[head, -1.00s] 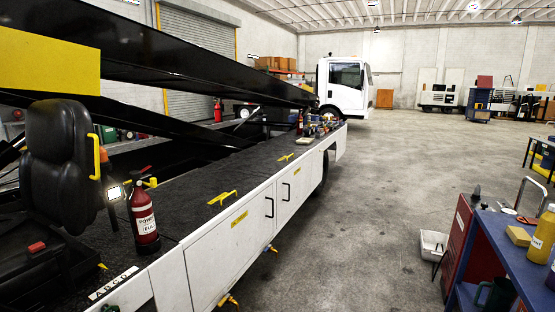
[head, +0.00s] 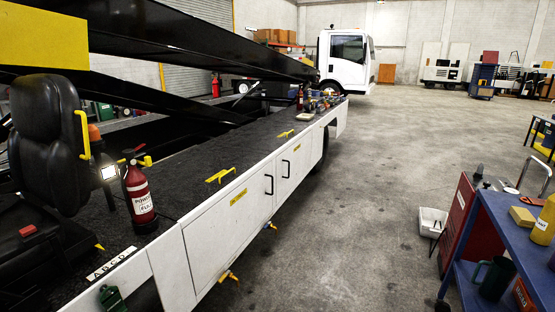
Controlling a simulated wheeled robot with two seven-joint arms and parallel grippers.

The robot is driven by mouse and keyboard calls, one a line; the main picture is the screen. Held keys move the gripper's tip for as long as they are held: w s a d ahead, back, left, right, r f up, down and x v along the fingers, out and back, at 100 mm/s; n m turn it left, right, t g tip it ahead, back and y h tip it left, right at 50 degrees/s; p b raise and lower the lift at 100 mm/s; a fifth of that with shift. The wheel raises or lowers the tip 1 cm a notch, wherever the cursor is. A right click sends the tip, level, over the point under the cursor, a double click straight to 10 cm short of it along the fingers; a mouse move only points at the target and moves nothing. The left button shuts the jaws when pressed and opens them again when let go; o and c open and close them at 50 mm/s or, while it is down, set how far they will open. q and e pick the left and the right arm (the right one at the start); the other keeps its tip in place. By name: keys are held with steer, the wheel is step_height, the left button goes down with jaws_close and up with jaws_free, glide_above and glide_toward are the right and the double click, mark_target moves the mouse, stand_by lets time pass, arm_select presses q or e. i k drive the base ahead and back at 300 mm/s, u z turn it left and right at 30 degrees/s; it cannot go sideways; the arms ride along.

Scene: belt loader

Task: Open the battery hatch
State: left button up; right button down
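The belt loader's white side (head: 212,262) runs from the bottom left toward the white cab. It carries two panels side by side, a nearer one (head: 222,238) and a farther one (head: 300,158), each with a black handle, and both look closed. A yellow label (head: 238,197) sits on the nearer panel's upper edge. I cannot tell from the small lettering which panel is the battery hatch. Neither of my grippers shows in the head view.
A red fire extinguisher (head: 139,198) stands on the black deck beside the seat (head: 45,140). The grey floor between loader and bench is clear.

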mark_target(269, 136)
steer(key=z, duration=0.45)
steer(key=i, duration=2.05)
steer(key=z, duration=0.35)
steer(key=i, duration=2.35)
steer(key=u, duration=0.4)
steer(key=i, duration=0.85)
steer(key=u, duration=0.1)
